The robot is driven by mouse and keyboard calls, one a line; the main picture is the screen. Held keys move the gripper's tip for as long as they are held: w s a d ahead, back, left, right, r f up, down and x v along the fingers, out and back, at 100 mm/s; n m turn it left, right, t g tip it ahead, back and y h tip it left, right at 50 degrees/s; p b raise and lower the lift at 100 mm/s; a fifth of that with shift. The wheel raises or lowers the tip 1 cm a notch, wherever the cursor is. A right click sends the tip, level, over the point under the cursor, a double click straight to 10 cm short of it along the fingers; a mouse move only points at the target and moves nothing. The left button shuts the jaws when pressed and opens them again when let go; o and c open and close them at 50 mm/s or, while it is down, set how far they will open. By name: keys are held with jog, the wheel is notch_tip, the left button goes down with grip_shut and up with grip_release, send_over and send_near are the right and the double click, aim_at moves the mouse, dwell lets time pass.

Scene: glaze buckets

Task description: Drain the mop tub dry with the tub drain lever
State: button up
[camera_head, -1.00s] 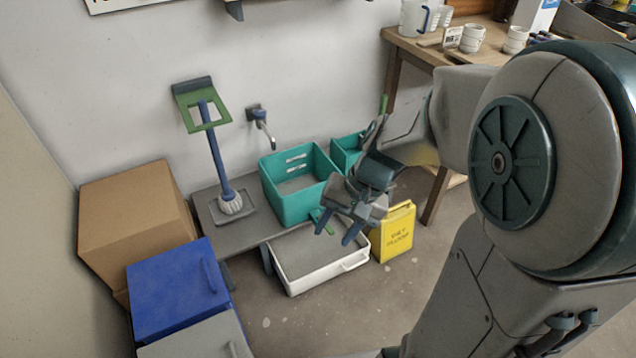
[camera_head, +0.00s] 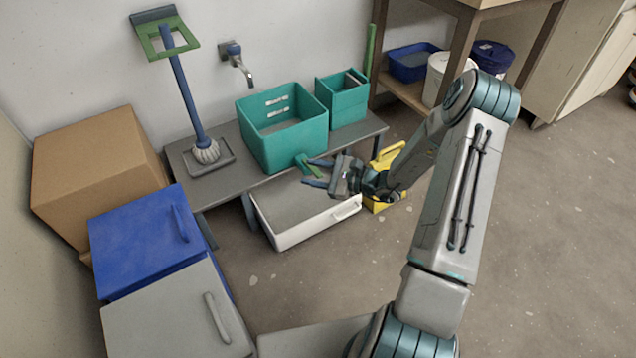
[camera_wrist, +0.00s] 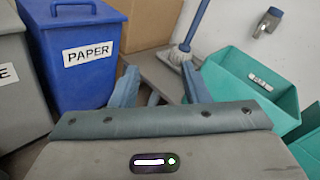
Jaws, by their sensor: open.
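The teal mop tub (camera_head: 290,140) stands on a low grey bench, with slots near its rim and a greyish surface inside; I cannot tell whether that is water. The green tub drain lever (camera_head: 307,165) sticks out low at its front right. My gripper (camera_head: 310,173) is open, with its fingers pointing left at the lever. One finger overlaps the lever in the picture; I cannot tell whether they touch. In the wrist view the tub (camera_wrist: 230,85) shows at right, beyond my open gripper (camera_wrist: 160,86). The lever is not visible there.
A white tray (camera_head: 312,226) lies on the floor below the tub. A yellow sign (camera_head: 388,158) stands behind my wrist. A smaller teal bucket (camera_head: 347,105), a mop (camera_head: 187,95) on the bench, and blue (camera_head: 150,245) and grey bins (camera_head: 165,315) are nearby. The floor at right is clear.

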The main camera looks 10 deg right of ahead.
aim_at(320, 175)
jog(key=w+d+f+m+t+h+b, duration=0.2)
jog(key=d+f+m+t+h+b, duration=0.25)
jog(key=f, duration=0.55)
jog(key=w+d+f+m+t+h+b, duration=0.1)
jog(key=w+d+f+m+t+h, duration=0.25)
jog(key=f+m, duration=0.5)
jog(key=shift+n+y, duration=0.3)
jog(key=shift+n, duration=0.3)
jog(key=b+x, duration=0.1)
jog(key=x, duration=0.2)
jog(key=f+b+x, duration=0.1)
jog(key=b+x, duration=0.1)
jog(key=x, duration=0.2)
jog(key=d+b+x, duration=0.1)
jog(key=x, duration=0.2)
jog(key=shift+w+a+f+b, duration=0.1)
jog(key=shift+w+f+b, duration=0.15)
jog(key=shift+w+b, duration=0.15)
jog(key=shift+x, duration=0.75)
jog(key=shift+r, duration=0.15)
grip_shut()
